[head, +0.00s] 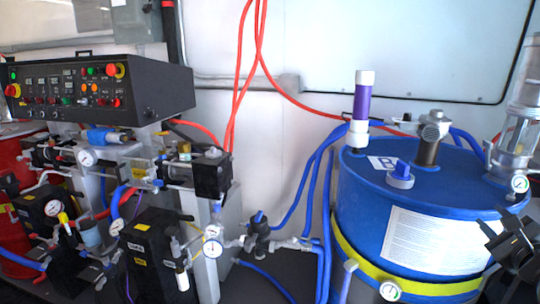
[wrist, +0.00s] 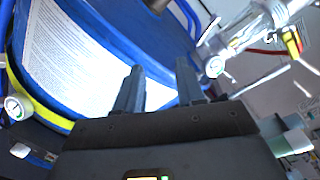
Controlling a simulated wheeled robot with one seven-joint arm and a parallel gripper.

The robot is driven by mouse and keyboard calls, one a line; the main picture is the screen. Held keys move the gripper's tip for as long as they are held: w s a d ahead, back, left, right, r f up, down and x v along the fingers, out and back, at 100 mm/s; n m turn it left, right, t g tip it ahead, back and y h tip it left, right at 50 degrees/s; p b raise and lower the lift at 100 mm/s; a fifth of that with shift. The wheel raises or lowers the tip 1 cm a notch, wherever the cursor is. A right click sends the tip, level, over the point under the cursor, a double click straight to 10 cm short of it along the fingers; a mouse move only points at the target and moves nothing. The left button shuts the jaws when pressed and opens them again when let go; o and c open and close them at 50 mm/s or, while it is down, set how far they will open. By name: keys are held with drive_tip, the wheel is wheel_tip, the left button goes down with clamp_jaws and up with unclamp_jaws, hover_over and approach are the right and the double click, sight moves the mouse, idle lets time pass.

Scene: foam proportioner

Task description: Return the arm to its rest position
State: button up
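My gripper (head: 514,248) shows at the right edge of the head view, in front of the right side of the blue drum (head: 350,205). In the wrist view my gripper (wrist: 160,88) has its two dark fingers apart with nothing between them. The drum (wrist: 95,35) with its white label (wrist: 65,50) lies beyond the fingers. I cannot tell how far the fingertips are from the drum. Most of my arm is outside the head view.
A black control box (head: 150,88) with buttons stands at the left above pumps and gauges. A clear cylinder (head: 515,140) rises at the right, close above my gripper. A pressure gauge (head: 390,290) sits low before the drum. Red hoses (head: 262,60) hang along the wall.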

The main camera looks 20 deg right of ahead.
drive_tip(key=s+a+f+n+y, duration=0.1)
drive_tip(key=s+a+f+n, duration=0.35)
drive_tip(key=a, duration=0.35)
drive_tip(key=s+a+f+n+y, duration=0.1)
drive_tip(key=s+a+f+n, duration=0.35)
drive_tip(key=a, duration=0.45)
drive_tip(key=s+a+f+n+y, duration=0.1)
drive_tip(key=s+a+f+n, duration=0.35)
drive_tip(key=a, duration=0.35)
drive_tip(key=s+a+r+n+y, duration=0.2)
drive_tip(key=s+a+n, duration=0.4)
drive_tip(key=s+n, duration=0.3)
drive_tip(key=s+a+r+n+y, duration=0.3)
drive_tip(key=s+a+r+n, duration=0.1)
drive_tip(key=s+a+n, duration=0.3)
drive_tip(key=s+n, duration=0.2)
drive_tip(key=s, duration=0.1)
drive_tip(key=shift+r+y, duration=0.25)
drive_tip(key=shift+y, duration=0.05)
drive_tip(key=shift+s, duration=0.1)
